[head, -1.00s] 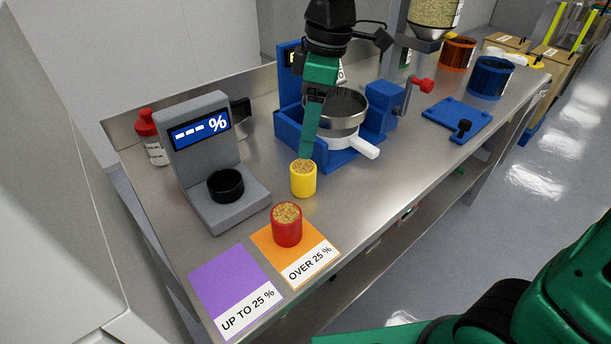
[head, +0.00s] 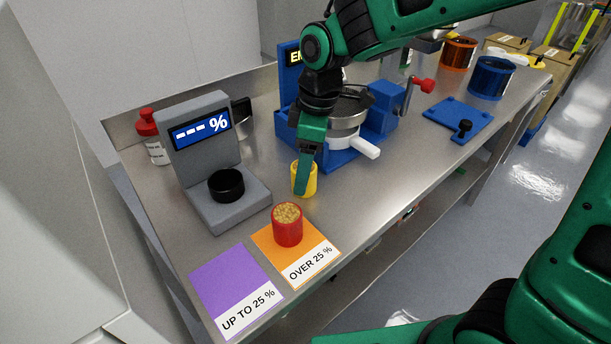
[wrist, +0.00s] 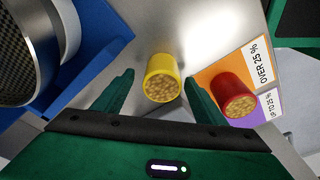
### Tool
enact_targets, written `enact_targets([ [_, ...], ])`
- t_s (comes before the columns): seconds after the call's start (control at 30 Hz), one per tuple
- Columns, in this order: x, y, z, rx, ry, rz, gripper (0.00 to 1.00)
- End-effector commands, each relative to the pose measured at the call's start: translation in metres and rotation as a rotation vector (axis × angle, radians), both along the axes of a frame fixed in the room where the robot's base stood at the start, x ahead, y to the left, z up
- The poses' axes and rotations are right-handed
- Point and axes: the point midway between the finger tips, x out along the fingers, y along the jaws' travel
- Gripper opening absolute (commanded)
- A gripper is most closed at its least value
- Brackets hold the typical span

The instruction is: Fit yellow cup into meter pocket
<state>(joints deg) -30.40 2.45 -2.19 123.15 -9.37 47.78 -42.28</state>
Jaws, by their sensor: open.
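The yellow cup (head: 300,180), filled with tan grains, stands upright on the steel bench between the grey meter and the blue machine. My gripper (head: 303,190) is above and around it, partly hiding it in the head view. In the wrist view the yellow cup (wrist: 161,80) sits between my two open fingers (wrist: 160,95), with a gap on each side. The grey meter (head: 205,160) shows "--- %" and has a round black pocket (head: 226,184) on its base, which looks empty.
A red cup (head: 288,226) of grains stands on the orange "OVER 25 %" card (head: 316,246), close to the yellow cup. The purple "UP TO 25 %" card (head: 228,273) is bare. The blue machine (head: 340,158) with its sieve stands behind my gripper. A red-capped bottle (head: 150,135) is behind the meter.

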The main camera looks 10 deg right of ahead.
Motion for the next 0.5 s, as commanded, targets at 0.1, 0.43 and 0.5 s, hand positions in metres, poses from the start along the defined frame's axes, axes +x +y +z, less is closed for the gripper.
enact_targets([
  [0.1, 0.0001, 0.0, 0.0, 0.0, 0.0, 0.0, 0.65],
  [0.43, 0.0002, -0.0001, 0.0003, 0.0, 0.0, 0.0, 0.18],
  [0.5, 0.0003, -0.0001, 0.0004, 0.0, -0.001, -0.001, 0.18],
])
